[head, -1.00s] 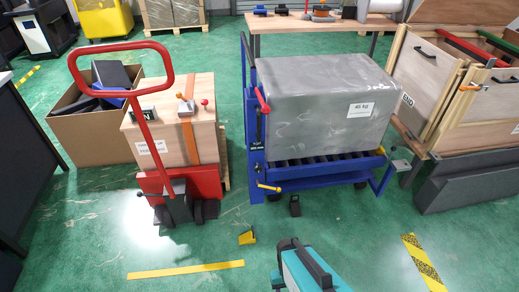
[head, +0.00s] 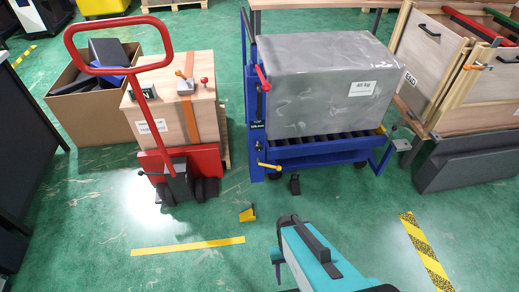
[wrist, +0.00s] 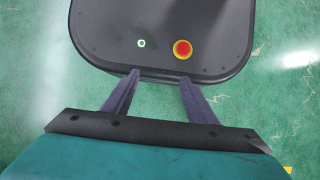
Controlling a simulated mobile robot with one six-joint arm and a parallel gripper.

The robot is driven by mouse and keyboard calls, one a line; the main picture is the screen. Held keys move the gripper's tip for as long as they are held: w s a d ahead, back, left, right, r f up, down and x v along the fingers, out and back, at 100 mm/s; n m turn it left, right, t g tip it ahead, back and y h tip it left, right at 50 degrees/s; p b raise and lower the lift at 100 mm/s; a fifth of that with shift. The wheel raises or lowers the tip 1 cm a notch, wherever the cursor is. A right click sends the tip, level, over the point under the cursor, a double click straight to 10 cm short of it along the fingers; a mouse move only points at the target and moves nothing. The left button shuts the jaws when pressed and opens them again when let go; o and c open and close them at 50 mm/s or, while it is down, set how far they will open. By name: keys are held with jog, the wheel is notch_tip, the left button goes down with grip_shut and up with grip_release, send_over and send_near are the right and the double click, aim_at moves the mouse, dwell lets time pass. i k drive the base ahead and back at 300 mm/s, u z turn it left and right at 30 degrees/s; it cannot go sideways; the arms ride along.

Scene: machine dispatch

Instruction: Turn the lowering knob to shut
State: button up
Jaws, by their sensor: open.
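The blue lift cart (head: 255,110) stands ahead, carrying a grey 45 kg block (head: 330,88). On its left post are a red-tipped lever (head: 263,78) and, lower down, a yellow-ended handle (head: 268,166).
A red pallet truck (head: 180,170) with a wooden box (head: 175,118) stands left of the cart. A cardboard box (head: 90,118) is behind it. A wooden crate (head: 450,85) is at right. A yellow wedge (head: 247,213) lies on the open green floor before the cart.

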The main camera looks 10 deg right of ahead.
aim_at(258, 147)
jog(key=u, duration=0.95)
jog(key=i, duration=0.25)
jog(key=z, duration=1.4)
jog(key=k, duration=0.1)
jog(key=u, duration=2.15)
jog(key=i, duration=0.45)
jog(key=u, duration=0.05)
